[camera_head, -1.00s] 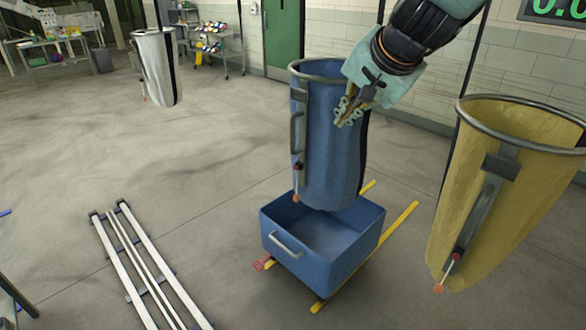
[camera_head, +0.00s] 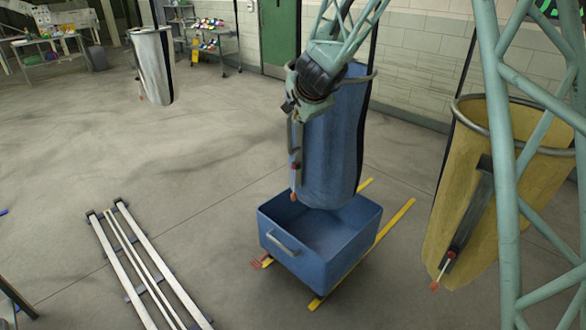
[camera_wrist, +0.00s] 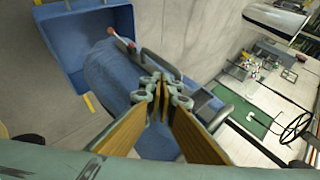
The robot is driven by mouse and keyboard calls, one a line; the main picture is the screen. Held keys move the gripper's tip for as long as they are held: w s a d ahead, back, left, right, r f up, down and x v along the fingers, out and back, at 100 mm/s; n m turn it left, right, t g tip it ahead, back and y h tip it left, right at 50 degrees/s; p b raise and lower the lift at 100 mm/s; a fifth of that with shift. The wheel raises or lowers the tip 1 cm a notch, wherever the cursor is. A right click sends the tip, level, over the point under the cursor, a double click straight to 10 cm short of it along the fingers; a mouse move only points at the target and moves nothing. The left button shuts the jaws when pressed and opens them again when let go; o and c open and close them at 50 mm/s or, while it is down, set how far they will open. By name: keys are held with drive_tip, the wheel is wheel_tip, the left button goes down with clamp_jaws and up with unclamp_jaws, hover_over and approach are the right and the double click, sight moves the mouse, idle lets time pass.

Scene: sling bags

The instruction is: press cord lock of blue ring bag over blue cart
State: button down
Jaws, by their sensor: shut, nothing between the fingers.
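The blue ring bag (camera_head: 335,140) hangs upright over the blue cart (camera_head: 325,265) in the head view. My gripper (camera_head: 291,108) is in front of the bag's upper left side, above the cord. In the wrist view my gripper (camera_wrist: 161,84) has its fingertips together and empty, near the grey handle. Contact with the bag cannot be told.
A yellow ring bag (camera_head: 462,215) hangs at the right, partly behind my arm structure. A white ring bag (camera_head: 153,65) hangs at the far left. Yellow rails (camera_head: 385,240) flank the cart. White rails (camera_head: 130,260) lie on the floor at left, with open floor between.

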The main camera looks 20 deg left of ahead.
sight(293, 167)
drive_tip(key=w+a+f+m+h+p, duration=0.1)
drive_tip(key=w+a+f+m, duration=0.1)
drive_tip(key=a+f, duration=0.35)
drive_tip(key=w+a+f+m+t+h, duration=0.1)
drive_tip(key=w+a+f+m, duration=0.15)
drive_tip(key=f, duration=0.65)
drive_tip(key=w+a+f+m+h+p, duration=0.1)
drive_tip(key=w+a+f, duration=0.1)
drive_tip(key=a+f, duration=0.35)
wheel_tip(293, 167, down, 12)
drive_tip(key=s+m+h, duration=0.1)
drive_tip(key=m+h, duration=0.1)
drive_tip(key=shift+s, duration=0.25)
drive_tip(key=shift+w+r+m, duration=0.1)
drive_tip(key=shift+m, duration=0.15)
drive_tip(key=w+d+p, duration=0.1)
drive_tip(key=w+d, duration=0.3)
drive_tip(key=w, duration=0.3)
drive_tip(key=shift+w, duration=0.3)
